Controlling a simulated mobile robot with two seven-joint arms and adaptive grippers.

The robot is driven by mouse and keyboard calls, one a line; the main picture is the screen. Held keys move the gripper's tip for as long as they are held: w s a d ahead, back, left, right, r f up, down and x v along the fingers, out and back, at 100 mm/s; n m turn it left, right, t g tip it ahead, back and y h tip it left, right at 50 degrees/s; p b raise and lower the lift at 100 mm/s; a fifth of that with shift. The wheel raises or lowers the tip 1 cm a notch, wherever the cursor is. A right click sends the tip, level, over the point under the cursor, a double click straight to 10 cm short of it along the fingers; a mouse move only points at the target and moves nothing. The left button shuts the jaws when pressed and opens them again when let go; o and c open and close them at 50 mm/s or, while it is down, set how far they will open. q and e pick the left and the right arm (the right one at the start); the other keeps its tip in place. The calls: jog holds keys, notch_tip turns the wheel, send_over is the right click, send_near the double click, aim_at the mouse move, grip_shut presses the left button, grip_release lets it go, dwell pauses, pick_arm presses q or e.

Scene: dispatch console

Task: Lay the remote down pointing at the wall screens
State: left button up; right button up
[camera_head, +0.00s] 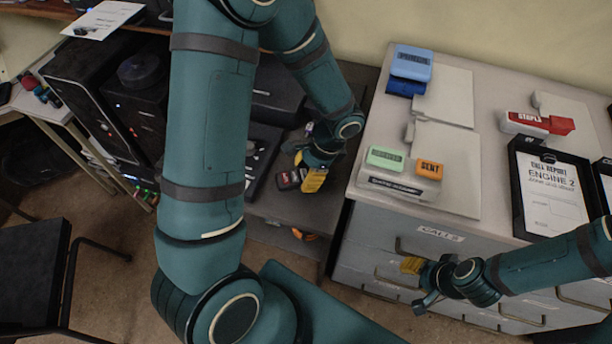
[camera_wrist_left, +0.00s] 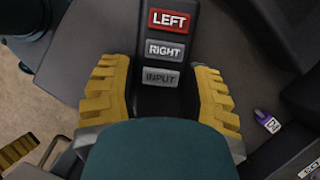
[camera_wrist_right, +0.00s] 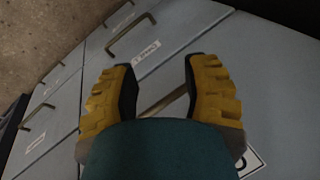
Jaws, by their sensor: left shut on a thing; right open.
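The remote (camera_wrist_left: 173,50) is black with a red LEFT button at its far end and grey RIGHT and INPUT buttons below. It lies between the yellow fingers of my left gripper (camera_wrist_left: 165,95), which is shut on it. In the head view the remote (camera_head: 288,179) shows beside my left gripper (camera_head: 314,178), over the dark console desk (camera_head: 285,212). I cannot tell whether it touches the desk. My right gripper (camera_head: 413,277) is open and empty in front of the grey drawer cabinet; its fingers also show in the right wrist view (camera_wrist_right: 160,90). No wall screens are visible.
The cabinet (camera_head: 375,230) carries stamps, paper stacks and a framed call report (camera_head: 550,190). A purple-labelled bottle (camera_wrist_left: 267,121) lies right of my left gripper. Dark equipment (camera_head: 275,95) stands at the back of the desk. A black chair (camera_head: 35,270) is at the left.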

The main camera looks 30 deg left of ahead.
pick_arm(q)
jog(key=shift+f, duration=0.45)
jog(key=shift+f, duration=0.2)
jog(key=o, duration=1.2)
jog(key=shift+r, duration=0.2)
jog(key=p+v, duration=0.3)
jog(key=v, duration=0.9)
jog(key=shift+a, duration=0.1)
